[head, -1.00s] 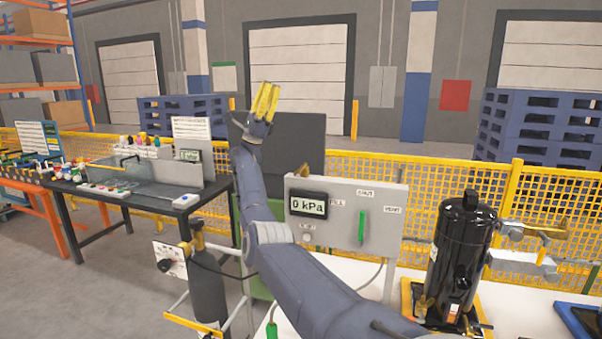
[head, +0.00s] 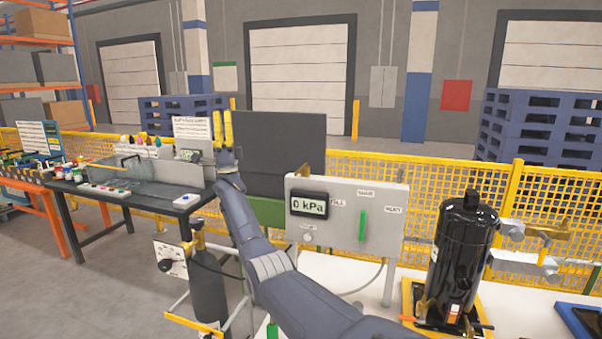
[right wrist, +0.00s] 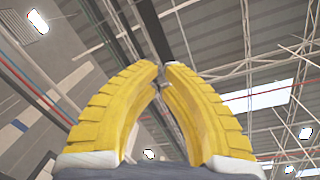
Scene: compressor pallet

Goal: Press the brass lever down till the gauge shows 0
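The gauge (head: 309,204) on the grey panel (head: 335,238) reads 0 kPa. A green handle (head: 362,225) stands upright on that panel. A small brass-coloured piece (head: 303,171) shows at the panel's top edge, and a brass fitting (head: 545,230) sits right of the black compressor (head: 461,258). I cannot tell which brass part is the lever. My right gripper (head: 222,114) is raised, up and left of the panel and clear of it. In the right wrist view its yellow fingers (right wrist: 162,66) bow together with tips almost meeting and nothing between them. My left gripper is out of view.
A gas cylinder (head: 208,285) with a dial plate stands left of the panel. A dark workbench (head: 125,200) with small items is at left. A yellow mesh fence (head: 470,183) runs behind. A blue tray (head: 580,324) lies at the lower right.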

